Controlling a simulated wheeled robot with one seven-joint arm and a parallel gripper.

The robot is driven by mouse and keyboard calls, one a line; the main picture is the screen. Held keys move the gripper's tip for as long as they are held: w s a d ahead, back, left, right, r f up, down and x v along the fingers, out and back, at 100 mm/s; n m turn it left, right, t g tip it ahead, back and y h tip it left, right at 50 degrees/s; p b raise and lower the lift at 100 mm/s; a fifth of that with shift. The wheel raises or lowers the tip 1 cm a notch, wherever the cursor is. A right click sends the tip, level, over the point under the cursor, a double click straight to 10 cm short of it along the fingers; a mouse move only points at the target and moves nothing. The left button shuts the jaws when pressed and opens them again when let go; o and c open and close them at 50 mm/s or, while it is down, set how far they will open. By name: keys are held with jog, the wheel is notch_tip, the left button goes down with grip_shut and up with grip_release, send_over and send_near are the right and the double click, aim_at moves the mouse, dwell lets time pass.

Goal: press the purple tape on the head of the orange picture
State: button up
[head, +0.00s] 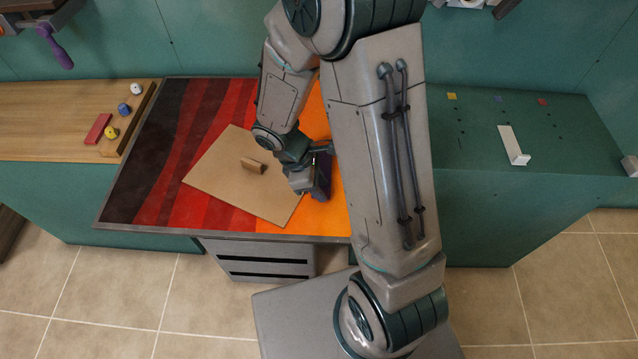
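The table top (190,125) carries a striped pattern running from black through red to orange (335,212). No separate picture with a head can be made out. My gripper (312,186) is low over the right part of this surface, at the right edge of a tan board (225,182). A dark purple block-like thing (322,176) shows right at the gripper. I cannot tell whether it is held, or whether it is the tape. My arm hides the right part of the table top, and the fingertips are not clear.
A small wooden block (253,165) rests on the tan board. A wooden counter (45,120) at left holds a red block (98,128) and small coloured pieces. A green counter (590,150) at right carries a white bar (513,146). A purple-handled clamp (55,47) is at upper left.

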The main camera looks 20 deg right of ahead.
jog(key=v, duration=1.4)
jog(key=shift+d, duration=0.1)
jog(key=s+d+r+m+t+y, duration=0.4)
jog(key=s+d+r+m, duration=0.3)
jog(key=m, duration=0.7)
jog(key=s+r, duration=0.1)
jog(key=s, duration=0.1)
jog(key=shift+s+d, duration=0.3)
jog(key=shift+s, duration=0.05)
jog(key=shift+s, duration=0.1)
